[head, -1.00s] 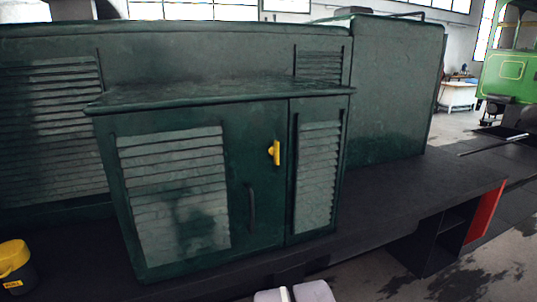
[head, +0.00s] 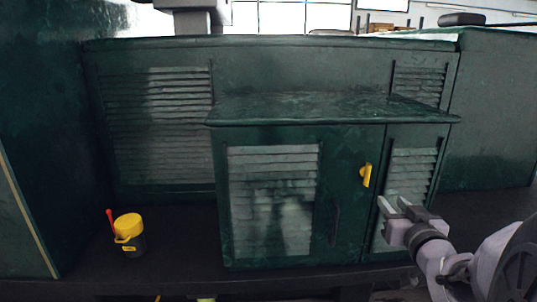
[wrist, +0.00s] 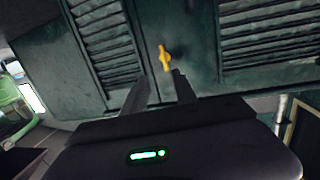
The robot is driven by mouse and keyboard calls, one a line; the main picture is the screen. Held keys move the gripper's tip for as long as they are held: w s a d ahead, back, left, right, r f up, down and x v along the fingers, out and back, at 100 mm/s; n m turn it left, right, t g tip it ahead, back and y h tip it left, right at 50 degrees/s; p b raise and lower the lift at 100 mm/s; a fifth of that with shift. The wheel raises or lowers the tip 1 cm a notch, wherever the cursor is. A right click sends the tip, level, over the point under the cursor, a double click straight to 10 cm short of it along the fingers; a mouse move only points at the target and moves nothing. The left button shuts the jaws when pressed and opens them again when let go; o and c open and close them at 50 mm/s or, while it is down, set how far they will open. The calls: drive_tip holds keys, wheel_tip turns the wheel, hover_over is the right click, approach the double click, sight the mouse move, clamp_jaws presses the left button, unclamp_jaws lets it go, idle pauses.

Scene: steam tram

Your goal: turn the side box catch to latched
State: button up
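The dark green side box (head: 345,148) stands on the dark running board. Its yellow catch (head: 366,175) sits on the door front near the seam and stands nearly upright, slightly tilted. The catch also shows in the wrist view (wrist: 165,58), just beyond the fingertips. My gripper (head: 394,204) is in front of the box, below and right of the catch in the head view. In the wrist view its two fingers (wrist: 158,84) are spread apart with nothing between them. The gripper appears apart from the catch.
A dark door handle (head: 334,221) is below and left of the catch. The box's overhanging top (head: 330,107) juts out above the catch.

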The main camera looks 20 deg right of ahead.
drive_tip(key=s+d+n+t+y, duration=0.1)
drive_tip(key=t+y, duration=0.1)
approach(370, 172)
drive_tip(key=shift+n, duration=0.4)
drive_tip(key=x, duration=0.9)
drive_tip(key=shift+w+d, duration=0.1)
drive_tip(key=shift+w, duration=0.3)
clamp_jaws()
